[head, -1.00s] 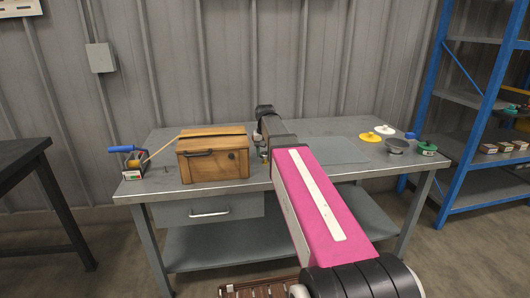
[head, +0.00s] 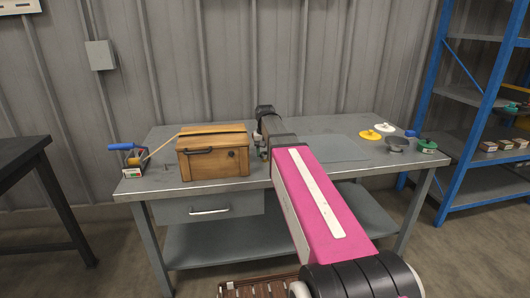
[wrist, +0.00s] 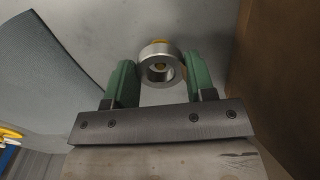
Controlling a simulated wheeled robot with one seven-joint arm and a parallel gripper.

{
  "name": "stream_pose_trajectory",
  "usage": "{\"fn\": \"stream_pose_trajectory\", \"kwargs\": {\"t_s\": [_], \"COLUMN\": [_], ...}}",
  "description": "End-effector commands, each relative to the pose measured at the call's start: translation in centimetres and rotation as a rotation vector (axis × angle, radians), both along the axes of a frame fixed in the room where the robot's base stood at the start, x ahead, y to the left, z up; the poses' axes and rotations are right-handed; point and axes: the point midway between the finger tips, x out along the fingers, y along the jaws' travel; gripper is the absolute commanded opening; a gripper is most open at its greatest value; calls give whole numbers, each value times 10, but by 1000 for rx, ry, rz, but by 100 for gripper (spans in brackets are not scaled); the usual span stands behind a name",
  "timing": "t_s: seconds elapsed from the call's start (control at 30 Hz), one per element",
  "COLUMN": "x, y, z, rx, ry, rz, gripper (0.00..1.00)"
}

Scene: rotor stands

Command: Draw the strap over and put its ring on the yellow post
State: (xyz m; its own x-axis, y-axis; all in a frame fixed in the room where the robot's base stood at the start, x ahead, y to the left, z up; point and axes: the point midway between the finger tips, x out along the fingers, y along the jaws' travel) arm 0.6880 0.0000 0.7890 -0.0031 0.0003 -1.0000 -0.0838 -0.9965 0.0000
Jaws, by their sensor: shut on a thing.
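A tan strap (head: 162,146) rises from a small holder with a blue handle (head: 126,159) at the bench's left and runs across the top of a wooden box (head: 214,160). My gripper (wrist: 161,70) has its green fingers shut on a grey metal ring (wrist: 147,71), its hole facing the wrist camera. In the head view my arm stands just right of the box and mostly hides the gripper. A yellow bit shows through and above the ring; I cannot tell whether it is the yellow post or part of the strap. The join of strap and ring is hidden.
The box's side (wrist: 284,80) is close on the right of the wrist view. A flat grey-blue mat (head: 338,149) lies right of my arm. Yellow (head: 370,135), white (head: 384,127) and green (head: 427,146) discs and a grey bowl (head: 396,145) stand at the bench's right.

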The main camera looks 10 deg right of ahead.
Motion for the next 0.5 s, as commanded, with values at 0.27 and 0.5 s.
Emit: {"fn": "stream_pose_trajectory", "kwargs": {"t_s": [0.27,0.5], "x": [0,0], "y": [0,0], "z": [-7,-13], "rx": [0,0], "ry": [0,0], "rz": [0,0], "gripper": [26,26]}}
